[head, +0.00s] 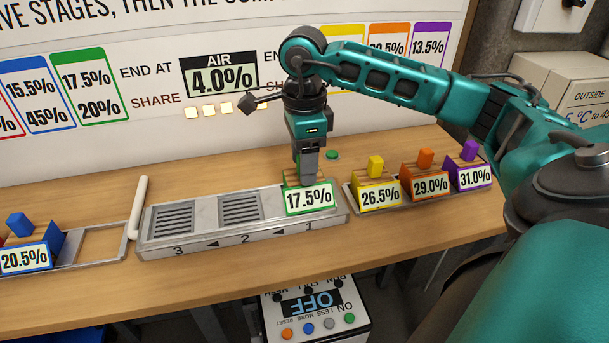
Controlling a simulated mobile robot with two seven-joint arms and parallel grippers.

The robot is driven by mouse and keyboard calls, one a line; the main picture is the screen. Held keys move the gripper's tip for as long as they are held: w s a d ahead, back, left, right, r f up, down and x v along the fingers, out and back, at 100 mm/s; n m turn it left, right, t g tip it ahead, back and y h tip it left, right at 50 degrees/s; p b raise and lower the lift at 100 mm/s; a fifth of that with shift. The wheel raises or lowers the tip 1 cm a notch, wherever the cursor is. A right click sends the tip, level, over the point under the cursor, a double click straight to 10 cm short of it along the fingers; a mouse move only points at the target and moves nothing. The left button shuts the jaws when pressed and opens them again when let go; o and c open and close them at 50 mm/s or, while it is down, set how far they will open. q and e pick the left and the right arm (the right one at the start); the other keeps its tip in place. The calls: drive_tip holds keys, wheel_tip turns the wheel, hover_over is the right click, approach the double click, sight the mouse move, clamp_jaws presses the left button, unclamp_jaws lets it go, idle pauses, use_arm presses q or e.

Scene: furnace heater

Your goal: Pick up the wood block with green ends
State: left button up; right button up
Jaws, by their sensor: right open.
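The wood block with green ends (310,198) sits at position 1, the right end of the grey metal tray (190,238). Its front face is a white card with a green border reading 17.5%. My right gripper (306,178) points straight down over this block. It is open, with its fingers at the block's top. The fingers hide the block's top and any handle there, and I cannot tell whether they touch it. My left gripper is not in view.
Yellow (379,192), orange (429,182) and purple (473,174) blocks stand on a rack to the right. A blue block (26,256) is at the left. A white rod (137,207) stands by the tray's left end. A control box (315,308) is below the table edge.

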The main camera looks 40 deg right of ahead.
clamp_jaws()
idle(0.3)
drive_tip(key=shift+r, duration=0.1)
idle(0.4)
wheel_tip(320, 180, up, 9)
drive_tip(key=shift+f+p, duration=0.1)
drive_tip(key=shift+p, duration=0.4)
wheel_tip(320, 180, up, 11)
drive_tip(key=p, duration=0.4)
